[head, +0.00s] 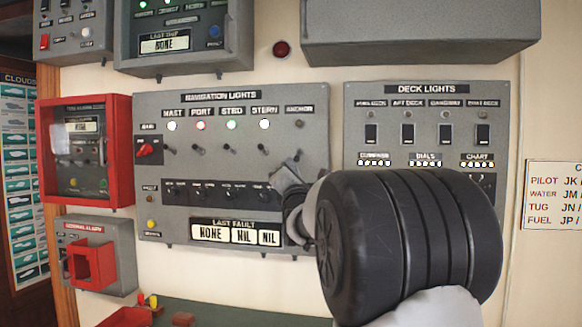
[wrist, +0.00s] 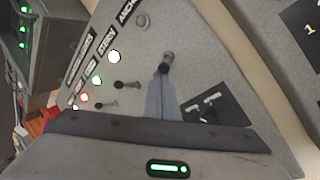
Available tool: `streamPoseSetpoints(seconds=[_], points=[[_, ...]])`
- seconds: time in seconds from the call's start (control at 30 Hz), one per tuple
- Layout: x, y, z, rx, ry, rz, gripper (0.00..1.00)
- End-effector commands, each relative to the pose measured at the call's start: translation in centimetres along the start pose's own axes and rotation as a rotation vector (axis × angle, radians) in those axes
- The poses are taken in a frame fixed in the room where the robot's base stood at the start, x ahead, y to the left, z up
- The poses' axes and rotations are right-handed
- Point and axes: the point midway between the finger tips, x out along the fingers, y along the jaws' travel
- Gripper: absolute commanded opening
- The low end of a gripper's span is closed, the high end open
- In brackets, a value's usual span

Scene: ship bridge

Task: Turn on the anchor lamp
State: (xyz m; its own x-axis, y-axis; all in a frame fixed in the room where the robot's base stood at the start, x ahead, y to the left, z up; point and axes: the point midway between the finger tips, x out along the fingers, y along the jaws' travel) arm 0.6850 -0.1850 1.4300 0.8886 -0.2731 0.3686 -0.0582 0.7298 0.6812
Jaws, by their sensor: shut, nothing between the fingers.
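The navigation lights panel (head: 230,180) hangs on the wall with a row of labelled lamps. The anchor lamp (head: 299,124), at the right end, looks unlit; in the wrist view it is a dull grey-brown disc (wrist: 141,20). Below it, the anchor toggle switch (wrist: 168,57) stands out from the panel in the wrist view. My gripper (head: 289,173) is at the panel's right side, below the anchor lamp, and partly hides that area in the head view. In the wrist view its fingers (wrist: 162,76) are shut and empty, with the tips at the toggle; contact cannot be told.
The mast, port, starboard and stern lamps (head: 264,125) are lit, with the stern toggle (head: 263,148) close left of my gripper. The deck lights panel (head: 420,104) is to the right. A red-framed box (head: 121,150) stands left. A grey cabinet (head: 420,30) overhangs above.

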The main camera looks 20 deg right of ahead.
Motion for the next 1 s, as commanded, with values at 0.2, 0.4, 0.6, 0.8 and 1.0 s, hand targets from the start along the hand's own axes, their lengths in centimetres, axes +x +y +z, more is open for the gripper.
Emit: streamPoseSetpoints(seconds=[0.2, 0.4, 0.6, 0.8, 1.0], points=[[0.0, 0.2, 0.2, 0.008, 0.018, -0.024, 0.00], [0.0, 0.5, 0.4, 0.018, 0.037, -0.051, 0.00], [0.1, 0.9, 0.7, 0.029, 0.060, -0.082, 0.00], [0.3, 1.8, 1.4, 0.052, 0.108, -0.146, 0.00], [0.6, 3.0, 2.4, 0.091, 0.189, -0.257, 0.00]])
